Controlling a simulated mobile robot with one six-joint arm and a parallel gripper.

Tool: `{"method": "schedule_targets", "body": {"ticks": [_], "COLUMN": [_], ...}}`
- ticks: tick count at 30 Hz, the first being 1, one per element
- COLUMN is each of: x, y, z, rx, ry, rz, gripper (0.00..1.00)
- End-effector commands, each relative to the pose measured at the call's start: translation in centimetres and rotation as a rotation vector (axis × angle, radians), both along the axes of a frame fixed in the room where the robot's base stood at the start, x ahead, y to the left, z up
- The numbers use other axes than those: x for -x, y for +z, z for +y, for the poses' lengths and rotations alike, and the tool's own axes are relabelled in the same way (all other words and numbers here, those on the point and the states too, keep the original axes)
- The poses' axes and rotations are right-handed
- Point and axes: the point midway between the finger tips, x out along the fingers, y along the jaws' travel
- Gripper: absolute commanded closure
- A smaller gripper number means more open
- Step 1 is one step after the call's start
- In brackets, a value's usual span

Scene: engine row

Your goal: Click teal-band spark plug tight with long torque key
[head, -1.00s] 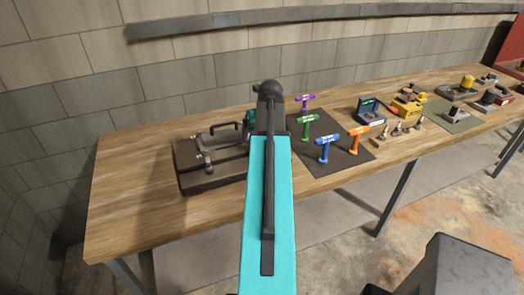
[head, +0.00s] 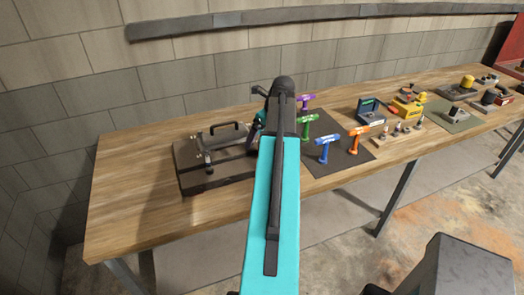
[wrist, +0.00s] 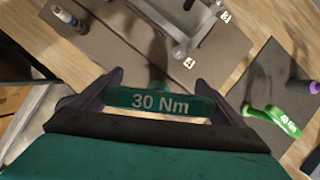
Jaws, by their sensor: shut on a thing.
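My gripper (wrist: 160,98) is shut on a dark teal torque key (wrist: 160,101) marked "30 Nm", held across between both fingers. The key's shaft below the handle is mostly hidden, so I cannot tell its length. The dark engine block (head: 222,175) lies left of my arm in the head view. In the wrist view the block (wrist: 120,40) is beyond the held key. A small upright plug-like part (wrist: 68,18) with a pale top stands at the upper left there. I cannot make out a teal band on it. The key's tip is out of sight.
A bar handle (head: 225,132) stands up from the block. A dark mat (head: 332,165) carries purple (head: 306,101), green (head: 308,124), blue (head: 327,148) and orange (head: 358,140) keys. Several small plugs (head: 398,129) stand on a wooden strip farther right. The table's left end is bare.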

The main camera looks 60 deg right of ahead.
Motion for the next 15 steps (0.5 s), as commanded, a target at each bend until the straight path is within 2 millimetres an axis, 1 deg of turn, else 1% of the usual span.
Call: {"method": "schedule_targets", "body": {"ticks": [15], "x": [-0.05], "y": [0.17], "z": [0.25], "rx": [0.000], "ry": [0.333], "rz": [-0.001], "gripper": [0.33]}}
